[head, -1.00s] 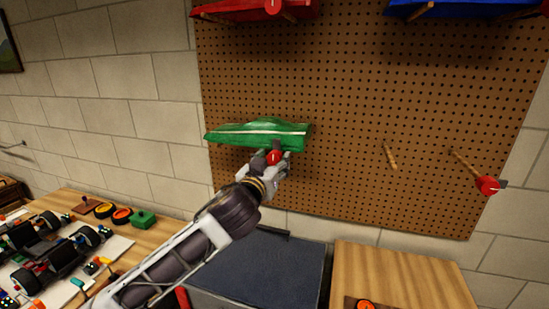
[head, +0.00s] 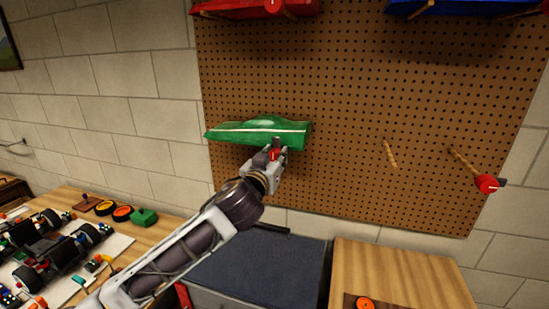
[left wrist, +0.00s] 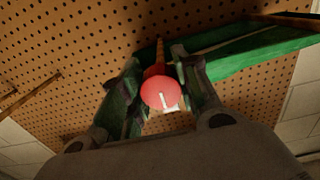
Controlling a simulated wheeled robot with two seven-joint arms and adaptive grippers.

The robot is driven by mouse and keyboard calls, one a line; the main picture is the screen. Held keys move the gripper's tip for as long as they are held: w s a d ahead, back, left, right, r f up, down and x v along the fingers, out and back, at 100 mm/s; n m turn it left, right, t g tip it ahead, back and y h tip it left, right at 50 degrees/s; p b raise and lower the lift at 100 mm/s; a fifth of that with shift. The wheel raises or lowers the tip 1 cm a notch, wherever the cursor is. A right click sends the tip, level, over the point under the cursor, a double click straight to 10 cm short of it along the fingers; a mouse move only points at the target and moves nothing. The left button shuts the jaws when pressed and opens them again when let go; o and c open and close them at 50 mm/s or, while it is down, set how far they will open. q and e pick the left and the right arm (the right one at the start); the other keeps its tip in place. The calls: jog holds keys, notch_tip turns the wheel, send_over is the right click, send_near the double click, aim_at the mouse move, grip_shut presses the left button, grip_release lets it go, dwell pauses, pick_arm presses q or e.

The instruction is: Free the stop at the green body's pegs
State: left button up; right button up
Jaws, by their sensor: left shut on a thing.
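The green car body (head: 258,132) hangs low on the pegboard, and its edge also shows in the left wrist view (left wrist: 250,52). The red round stop (head: 274,154) is at the body's right front. In the left wrist view the stop (left wrist: 161,91) faces me with a white mark, and a wooden peg (left wrist: 160,52) runs behind it. My left gripper (head: 275,158) is shut on the stop, with one finger on each side in the left wrist view (left wrist: 160,88). Whether the stop is still locked on its peg I cannot tell. My right gripper is not in view.
A bare peg (head: 390,153) and another peg with a red stop (head: 487,184) are to the right. Red (head: 245,8) and blue (head: 450,7) bodies hang above. A workbench with car parts (head: 65,240) is at lower left. A dark-topped cabinet (head: 262,268) is below.

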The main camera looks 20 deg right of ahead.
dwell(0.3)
pick_arm(q)
jog(key=shift+m, duration=0.6)
jog(key=shift+p, duration=0.3)
jog(key=m+p, duration=0.1)
jog(key=m, duration=0.3)
jog(key=shift+r+p, duration=0.1)
jog(key=shift+p, duration=0.25)
jog(key=m+p, duration=0.2)
jog(key=m, duration=0.3)
jog(key=shift+a, duration=0.1)
jog(key=m+p, duration=0.2)
jog(key=m, duration=0.2)
jog(key=shift+m, duration=0.3)
jog(key=m, duration=0.3)
jog(key=shift+p, duration=0.4)
